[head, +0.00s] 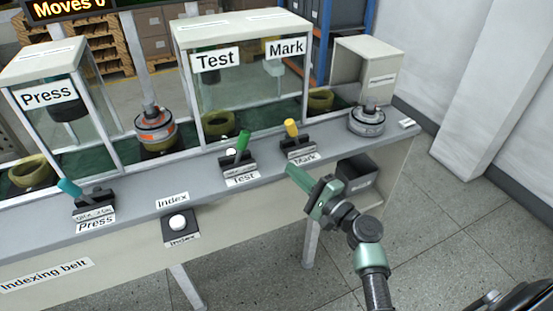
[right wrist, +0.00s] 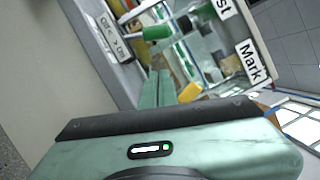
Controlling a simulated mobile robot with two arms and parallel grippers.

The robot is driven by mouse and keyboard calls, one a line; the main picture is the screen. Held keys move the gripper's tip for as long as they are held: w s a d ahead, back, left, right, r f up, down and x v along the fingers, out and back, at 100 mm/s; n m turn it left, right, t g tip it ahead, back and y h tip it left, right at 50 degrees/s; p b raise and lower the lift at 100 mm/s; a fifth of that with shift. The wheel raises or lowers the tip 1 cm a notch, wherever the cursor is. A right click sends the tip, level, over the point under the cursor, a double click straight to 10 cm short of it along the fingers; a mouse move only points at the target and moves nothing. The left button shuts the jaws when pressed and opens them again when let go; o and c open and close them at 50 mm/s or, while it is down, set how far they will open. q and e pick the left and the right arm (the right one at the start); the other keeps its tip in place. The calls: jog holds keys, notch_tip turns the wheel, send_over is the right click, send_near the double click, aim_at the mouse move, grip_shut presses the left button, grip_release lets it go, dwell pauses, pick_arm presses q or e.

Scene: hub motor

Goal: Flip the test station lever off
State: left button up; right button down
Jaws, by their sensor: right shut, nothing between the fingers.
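The test station lever (head: 243,140) has a green handle on a dark base above the lower "Test" label, and its handle leans to the right in the head view. The green handle also shows in the right wrist view (right wrist: 156,33), near an "Off / On" plate (right wrist: 115,36). My right gripper (head: 291,170) is shut and empty, in front of the bench edge, right of and below the green lever and apart from it. Its shut fingers show in the right wrist view (right wrist: 153,88). My left gripper is not in view.
The yellow mark lever (head: 291,128) stands close right of the green one. The teal press lever (head: 70,188) and white index button (head: 178,222) are further left. A motor hub (head: 367,121) sits at the bench's right end; another (head: 155,130) sits between the stations.

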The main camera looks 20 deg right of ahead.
aim_at(247, 142)
jog(key=x, duration=0.8)
jog(key=shift+w+a, duration=0.15)
jog(key=shift+w, duration=0.2)
jog(key=w+a+p, duration=0.1)
jog(key=a+r+p, duration=0.1)
jog(key=shift+w+a, duration=0.35)
jog(key=shift+w, duration=0.05)
jog(key=shift+w+a+r, duration=0.1)
jog(key=shift+w+a, duration=0.05)
jog(key=shift+a, duration=0.25)
jog(key=shift+a+r+n+p, duration=0.35)
jog(key=shift+n, duration=0.35)
jog(key=shift+a+r+n+g+p, duration=0.35)
jog(key=shift+a+n+g+p, duration=0.15)
jog(key=shift+n, duration=0.2)
jog(key=shift+a+r+n+g+h+p, duration=0.2)
jog(key=shift+a+n+g+p, duration=0.1)
jog(key=shift+a+n+p, duration=0.7)
jog(key=shift+a+r+n+g+h+p, duration=0.1)
jog(key=shift+a+r+n+g+p, duration=0.15)
jog(key=shift+a+n+p, duration=0.75)
